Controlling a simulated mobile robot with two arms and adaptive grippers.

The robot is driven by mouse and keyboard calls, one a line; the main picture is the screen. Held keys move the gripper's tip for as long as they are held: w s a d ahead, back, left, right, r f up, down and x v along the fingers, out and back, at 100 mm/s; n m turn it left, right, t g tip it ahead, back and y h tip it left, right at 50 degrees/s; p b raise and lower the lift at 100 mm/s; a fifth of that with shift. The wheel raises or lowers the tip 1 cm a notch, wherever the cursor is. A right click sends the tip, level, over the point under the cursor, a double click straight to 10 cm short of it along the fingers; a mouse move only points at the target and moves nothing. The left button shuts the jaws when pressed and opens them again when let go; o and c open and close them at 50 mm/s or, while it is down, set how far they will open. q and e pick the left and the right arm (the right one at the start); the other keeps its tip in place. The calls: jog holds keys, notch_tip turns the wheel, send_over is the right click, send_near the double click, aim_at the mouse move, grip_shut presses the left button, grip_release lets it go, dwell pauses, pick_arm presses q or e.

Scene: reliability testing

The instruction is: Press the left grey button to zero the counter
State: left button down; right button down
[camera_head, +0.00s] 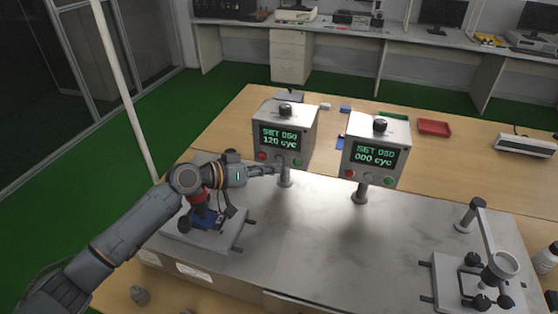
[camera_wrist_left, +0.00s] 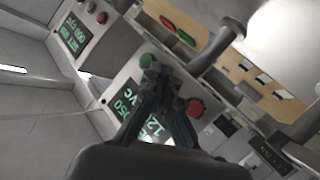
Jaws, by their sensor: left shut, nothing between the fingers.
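The left counter box (camera_head: 294,121) stands on a post, its screen (camera_head: 281,138) showing "SET 050" and "120 cyc". Its red button (camera_head: 262,156) and green button (camera_head: 297,162) show below the screen. In the left wrist view the same green button (camera_wrist_left: 146,61) and red button (camera_wrist_left: 195,107) lie on either side of my fingers. My left gripper (camera_head: 279,169) is shut and empty, its tips at the lower front of this box, between the two buttons. The fingers hide that middle part, so I cannot see a grey button or tell whether they touch it. My right gripper is out of view.
A second counter box (camera_head: 387,127) to the right reads "000 cyc". A clamp fixture (camera_head: 490,275) stands at the front right. Another fixture base (camera_head: 221,229) lies beneath my left arm. A red tray (camera_head: 434,127) lies at the back; the grey plate's middle (camera_head: 320,235) is clear.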

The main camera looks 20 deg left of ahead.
pick_arm(q)
jog(key=shift+w, duration=0.1)
dwell(0.3)
jog(key=shift+w+b, duration=0.35)
dwell(0.3)
jog(key=shift+w+b, duration=0.35)
dwell(0.6)
jog(key=shift+s+p, duration=0.35)
jog(key=shift+s, duration=0.45)
